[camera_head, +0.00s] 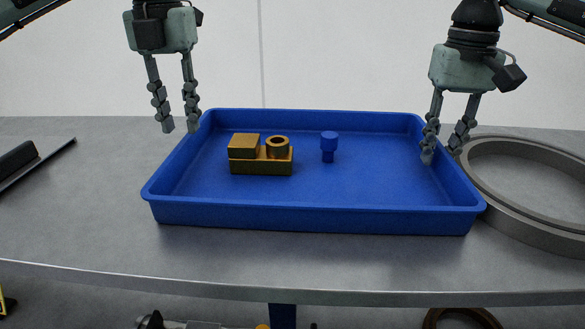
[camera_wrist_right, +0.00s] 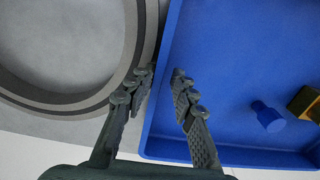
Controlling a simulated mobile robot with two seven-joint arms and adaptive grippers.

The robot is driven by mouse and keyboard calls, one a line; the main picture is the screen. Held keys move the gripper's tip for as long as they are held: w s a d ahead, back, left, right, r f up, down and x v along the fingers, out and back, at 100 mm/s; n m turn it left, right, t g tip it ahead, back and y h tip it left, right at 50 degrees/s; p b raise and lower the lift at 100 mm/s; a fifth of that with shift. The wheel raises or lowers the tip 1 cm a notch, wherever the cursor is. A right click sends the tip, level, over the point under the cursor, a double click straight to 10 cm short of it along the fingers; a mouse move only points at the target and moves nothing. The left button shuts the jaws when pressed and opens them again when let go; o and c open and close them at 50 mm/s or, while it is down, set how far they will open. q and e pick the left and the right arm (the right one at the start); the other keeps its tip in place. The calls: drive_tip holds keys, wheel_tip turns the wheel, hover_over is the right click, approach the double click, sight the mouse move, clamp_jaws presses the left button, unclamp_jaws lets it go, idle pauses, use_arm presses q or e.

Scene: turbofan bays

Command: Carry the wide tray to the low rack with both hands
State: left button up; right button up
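The wide blue tray (camera_head: 330,216) sits on the grey table. It holds a brass-coloured block part (camera_head: 262,168) and a small blue peg (camera_head: 328,146); the peg also shows in the right wrist view (camera_wrist_right: 268,117). My left gripper (camera_head: 180,128) is open and empty, above and just left of the tray's left rim. My right gripper (camera_head: 440,155) is open at the tray's right wall. In the right wrist view my right gripper (camera_wrist_right: 160,82) has one finger on each side of the tray's rim (camera_wrist_right: 158,95); whether they touch it I cannot tell. The low rack is not clearly seen.
A large grey ring (camera_head: 530,225) lies on the table close against the tray's right side. A dark object on a thin plate (camera_head: 30,165) lies at the far left. A brown ring (camera_head: 462,318) shows below the table edge.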

use_arm(q)
wheel_tip(320, 180, up, 2)
drive_tip(key=shift+r, duration=0.15)
use_arm(e)
drive_tip(key=shift+r, duration=4)
